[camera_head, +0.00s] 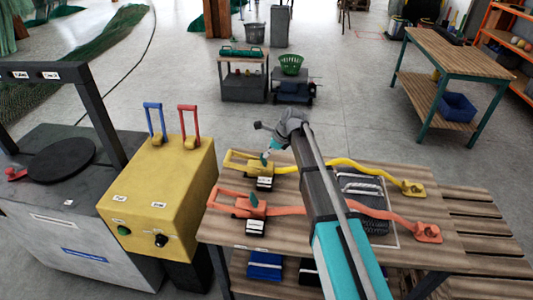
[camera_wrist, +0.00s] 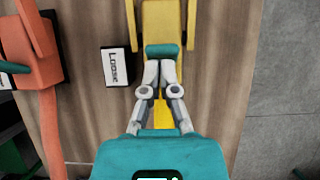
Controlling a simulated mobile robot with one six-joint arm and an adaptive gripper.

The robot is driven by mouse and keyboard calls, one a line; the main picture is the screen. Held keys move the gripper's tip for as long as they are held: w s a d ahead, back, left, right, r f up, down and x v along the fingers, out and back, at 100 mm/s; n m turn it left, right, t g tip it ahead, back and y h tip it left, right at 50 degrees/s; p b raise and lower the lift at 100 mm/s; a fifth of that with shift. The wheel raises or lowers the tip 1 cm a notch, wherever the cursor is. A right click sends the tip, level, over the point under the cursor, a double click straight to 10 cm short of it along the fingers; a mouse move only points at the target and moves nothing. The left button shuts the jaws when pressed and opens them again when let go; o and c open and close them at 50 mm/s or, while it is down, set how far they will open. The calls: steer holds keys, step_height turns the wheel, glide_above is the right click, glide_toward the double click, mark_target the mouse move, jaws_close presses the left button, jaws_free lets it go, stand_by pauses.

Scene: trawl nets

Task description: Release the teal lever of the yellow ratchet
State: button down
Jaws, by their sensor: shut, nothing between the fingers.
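The yellow ratchet (camera_head: 236,160) lies on the wooden table, with a yellow strap running right from it. In the wrist view its yellow frame (camera_wrist: 163,18) is at the top centre. Its teal lever (camera_wrist: 162,50) lies across the frame, right at my fingertips. My gripper (camera_wrist: 160,66) is shut and empty, its fingers pointing at the lever; whether they touch it I cannot tell. In the head view my gripper (camera_head: 270,152) is just above the ratchet and partly hides it. A label reading "LOOSE" (camera_wrist: 117,67) lies left of the ratchet.
An orange ratchet (camera_head: 236,203) with its own strap lies nearer on the same table (camera_head: 460,200); it also shows at left in the wrist view (camera_wrist: 30,45). A yellow control box (camera_head: 165,185) stands to the left.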

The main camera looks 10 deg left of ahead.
steer(key=shift+w+d, duration=0.15)
steer(key=shift+d, duration=0.1)
steer(key=shift+d+r+p, duration=0.1)
steer(key=shift+r+p, duration=0.7)
steer(key=d+p+v, duration=0.1)
steer(key=p+v, duration=0.9)
steer(key=v, duration=0.3)
steer(key=shift+f+p, duration=0.35)
steer(key=shift+f, duration=0.05)
steer(key=shift+d, duration=0.15)
stand_by(0.6)
